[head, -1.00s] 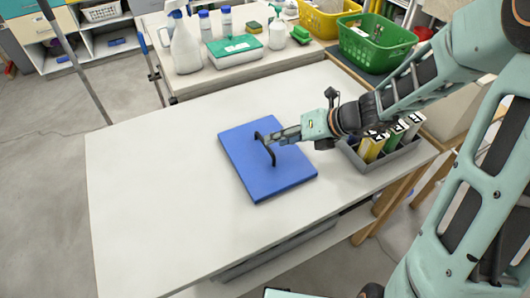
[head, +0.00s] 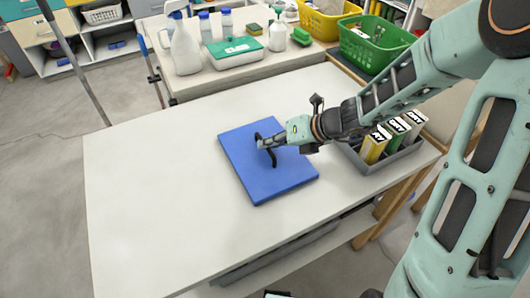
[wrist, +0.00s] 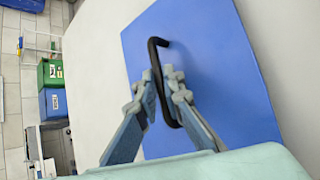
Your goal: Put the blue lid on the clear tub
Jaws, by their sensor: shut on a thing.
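The blue lid (head: 250,180) is a flat square panel with a black bar handle (head: 273,158) on top. It appears to lie flat on the white table. My gripper (head: 267,142) comes in from the right and is shut on the handle. In the wrist view, my gripper (wrist: 161,88) has its two fingers on either side of the black handle (wrist: 157,62), over the blue lid (wrist: 215,60). I cannot make out an open clear tub in either view.
The white table (head: 150,190) is bare left of and in front of the lid. A grey tray with several labelled boxes (head: 390,140) stands at the table's right. Behind, another table holds spray bottles (head: 185,48), a green-lidded box (head: 236,52) and a green basket (head: 375,42).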

